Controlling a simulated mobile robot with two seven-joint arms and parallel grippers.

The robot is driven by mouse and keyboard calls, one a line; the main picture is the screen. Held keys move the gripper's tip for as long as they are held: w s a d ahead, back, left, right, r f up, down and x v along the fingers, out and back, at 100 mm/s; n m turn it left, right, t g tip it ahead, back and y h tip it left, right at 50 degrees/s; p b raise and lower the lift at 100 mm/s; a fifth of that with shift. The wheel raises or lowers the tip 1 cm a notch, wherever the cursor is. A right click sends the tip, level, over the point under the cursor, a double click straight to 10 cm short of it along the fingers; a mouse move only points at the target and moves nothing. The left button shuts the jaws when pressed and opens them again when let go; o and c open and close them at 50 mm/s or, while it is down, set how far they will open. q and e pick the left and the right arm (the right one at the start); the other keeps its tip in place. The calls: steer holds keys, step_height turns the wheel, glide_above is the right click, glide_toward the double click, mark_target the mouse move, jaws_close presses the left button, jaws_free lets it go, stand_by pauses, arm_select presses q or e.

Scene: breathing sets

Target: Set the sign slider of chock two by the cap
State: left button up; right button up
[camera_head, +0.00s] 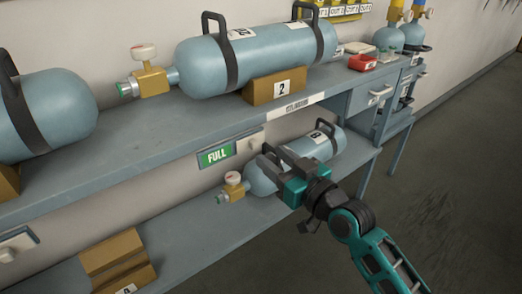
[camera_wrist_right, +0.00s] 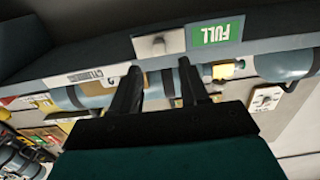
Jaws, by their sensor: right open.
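Chock two (camera_head: 275,87) is a wooden block marked 2 on the upper shelf, in front of a blue cylinder (camera_head: 205,65). A green cap (camera_head: 124,90) sits on that cylinder's brass valve. Below the shelf edge, a sign shows green FULL (camera_head: 217,155), with a pale slider plate (camera_head: 252,138) to its right. In the right wrist view the FULL panel (camera_wrist_right: 217,32) appears upside down, with the slider plate and its knob (camera_wrist_right: 158,43) beside it. My right gripper (camera_head: 275,156) is open and empty, just below and right of the slider. My left gripper is out of view.
A smaller cylinder (camera_head: 315,147) with a brass valve lies on the lower shelf (camera_head: 190,245), close behind my right gripper. Another cylinder (camera_head: 50,115) is at the left. An empty chock (camera_head: 112,252) sits lower left. Drawers (camera_head: 372,95) and a red tray (camera_head: 362,62) are at right.

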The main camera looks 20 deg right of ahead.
mark_target(256, 144)
steer(key=shift+b+x, duration=0.4)
steer(key=shift+x, duration=2.2)
steer(key=shift+c, duration=0.2)
jaws_close()
